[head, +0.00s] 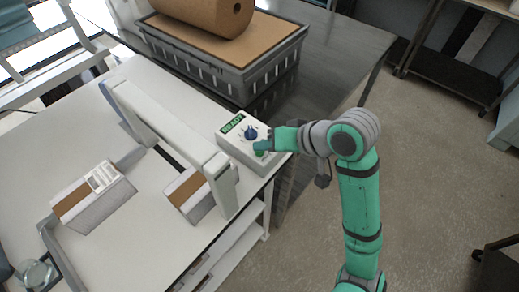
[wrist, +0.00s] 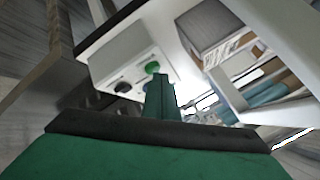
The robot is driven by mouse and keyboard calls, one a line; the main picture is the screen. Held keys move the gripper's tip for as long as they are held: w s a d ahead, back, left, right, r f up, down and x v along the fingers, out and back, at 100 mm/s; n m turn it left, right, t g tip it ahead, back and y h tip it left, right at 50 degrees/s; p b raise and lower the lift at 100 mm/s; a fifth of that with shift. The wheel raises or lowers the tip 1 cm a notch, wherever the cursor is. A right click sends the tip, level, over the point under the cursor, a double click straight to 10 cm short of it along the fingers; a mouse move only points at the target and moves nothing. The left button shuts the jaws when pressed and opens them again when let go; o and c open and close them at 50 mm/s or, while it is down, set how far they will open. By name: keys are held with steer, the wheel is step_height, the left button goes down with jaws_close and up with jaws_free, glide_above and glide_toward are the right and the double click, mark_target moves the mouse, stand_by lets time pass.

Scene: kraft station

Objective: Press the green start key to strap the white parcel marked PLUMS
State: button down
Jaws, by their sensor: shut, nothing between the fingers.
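The control box (head: 245,140) stands at the table's right edge, with a green READY display (head: 232,124), a blue knob (head: 251,133) and the green start key (head: 260,149). My gripper (head: 268,146) is shut and empty, its tips right by the key. In the wrist view the green key (wrist: 152,67) shows just past my fingertips (wrist: 160,78); I cannot tell whether they touch. A white parcel with brown tape (head: 189,194) sits under the strapping arch. Another white parcel with a label (head: 93,196) lies to its left. I cannot read PLUMS on either.
The strapping machine's grey arch (head: 165,125) spans the white table (head: 75,125) left of the control box. A grey crate (head: 225,75) with a brown roll (head: 205,12) stands behind on a dark surface. Open floor (head: 440,150) lies to the right.

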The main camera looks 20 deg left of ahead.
steer(key=shift+f, duration=0.25)
steer(key=shift+r, duration=0.1)
stand_by(0.5)
steer(key=shift+r, duration=0.8)
steer(key=shift+r, duration=2.5)
